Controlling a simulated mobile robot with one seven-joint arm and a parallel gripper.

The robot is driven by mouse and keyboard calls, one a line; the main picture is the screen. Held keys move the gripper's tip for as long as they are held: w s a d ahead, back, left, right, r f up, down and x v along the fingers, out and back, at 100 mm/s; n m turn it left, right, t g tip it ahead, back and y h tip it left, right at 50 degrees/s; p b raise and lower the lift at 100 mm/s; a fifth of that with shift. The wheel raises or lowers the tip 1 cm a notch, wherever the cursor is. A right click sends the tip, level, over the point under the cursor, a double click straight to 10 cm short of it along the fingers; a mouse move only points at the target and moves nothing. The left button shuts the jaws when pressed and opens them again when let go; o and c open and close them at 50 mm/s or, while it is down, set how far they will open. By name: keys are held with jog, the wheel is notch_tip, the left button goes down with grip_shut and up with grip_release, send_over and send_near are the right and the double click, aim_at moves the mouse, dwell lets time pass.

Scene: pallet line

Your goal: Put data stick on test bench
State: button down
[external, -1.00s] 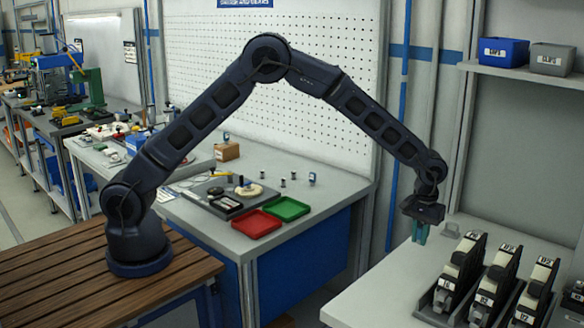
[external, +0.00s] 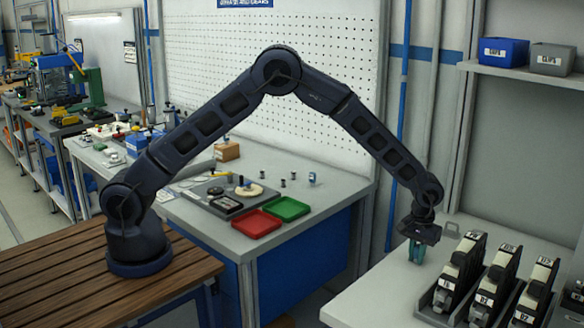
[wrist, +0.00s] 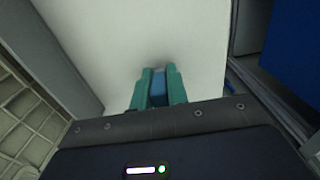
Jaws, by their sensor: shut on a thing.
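My gripper (external: 416,254) points straight down over the far left part of the light grey bench (external: 385,290) on the right. Its teal fingers are shut on a small blue piece, which looks like the data stick (wrist: 158,86), seen between the fingertips in the wrist view. The fingers hide most of the stick, and I cannot make it out in the external view. The pale bench top (wrist: 140,35) lies beneath the fingertips in the wrist view. I cannot tell whether the stick touches it.
Several black modules in holders (external: 460,272) stand to the right of my gripper. A blue bin (external: 503,51) and a grey bin (external: 552,59) sit on a shelf above. Another bench carries a red tray (external: 256,224) and a green tray (external: 287,208). The bench top's front left is clear.

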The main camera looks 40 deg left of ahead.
aim_at(418, 246)
jog(key=c, duration=1.4)
grip_release()
notch_tip(418, 246, up, 12)
jog(key=shift+r, duration=0.15)
